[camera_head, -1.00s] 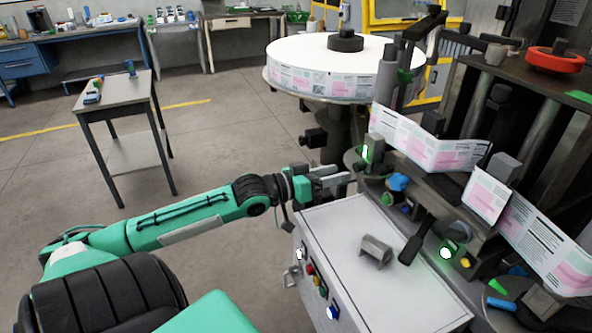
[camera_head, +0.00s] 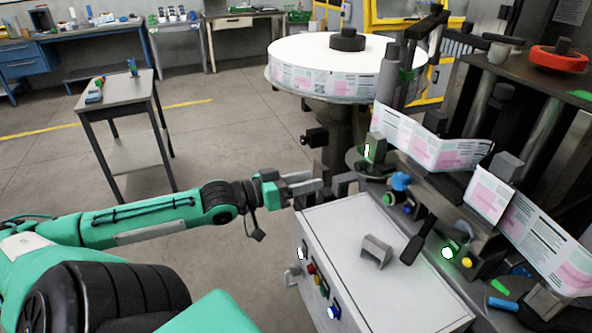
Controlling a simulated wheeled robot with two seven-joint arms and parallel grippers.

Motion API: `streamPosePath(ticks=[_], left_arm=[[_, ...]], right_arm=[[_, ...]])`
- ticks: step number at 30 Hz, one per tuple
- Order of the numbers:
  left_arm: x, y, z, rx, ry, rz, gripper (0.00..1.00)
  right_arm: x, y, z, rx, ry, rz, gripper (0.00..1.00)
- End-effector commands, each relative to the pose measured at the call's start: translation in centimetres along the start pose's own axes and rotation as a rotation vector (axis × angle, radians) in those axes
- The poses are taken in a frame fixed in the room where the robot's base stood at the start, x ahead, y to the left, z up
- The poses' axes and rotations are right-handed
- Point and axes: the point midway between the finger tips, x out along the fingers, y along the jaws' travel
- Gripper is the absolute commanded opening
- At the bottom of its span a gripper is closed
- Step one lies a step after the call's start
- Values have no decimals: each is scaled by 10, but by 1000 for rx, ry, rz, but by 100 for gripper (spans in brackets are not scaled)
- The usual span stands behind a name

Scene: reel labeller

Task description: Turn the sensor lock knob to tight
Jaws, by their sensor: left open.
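A small blue knob (camera_head: 400,181) sits on the labeller beside the label path, below the sensor block (camera_head: 373,149) with its lit green mark. It looks like the sensor lock knob, but I cannot read its setting. My left gripper (camera_head: 314,184) is open and empty, its fingers pointing right, at the back left corner of the white cabinet. It is well left of the blue knob and apart from it. My right gripper is out of view.
The white cabinet (camera_head: 345,225) carries a grey bracket (camera_head: 376,252) on top and several buttons on its front. A black lever (camera_head: 414,246) stands right of the bracket. The big label reel (camera_head: 310,55) is behind. Floor left of the cabinet is clear.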

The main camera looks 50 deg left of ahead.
Motion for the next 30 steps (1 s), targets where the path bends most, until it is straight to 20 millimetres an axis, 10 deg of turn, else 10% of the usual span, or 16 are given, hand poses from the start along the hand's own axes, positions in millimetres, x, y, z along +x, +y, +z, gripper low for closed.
streamPosePath(ticks=[30], left_arm=[[-21, 0, 0, 0, -1, 1, 45]], right_arm=[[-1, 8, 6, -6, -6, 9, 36]])
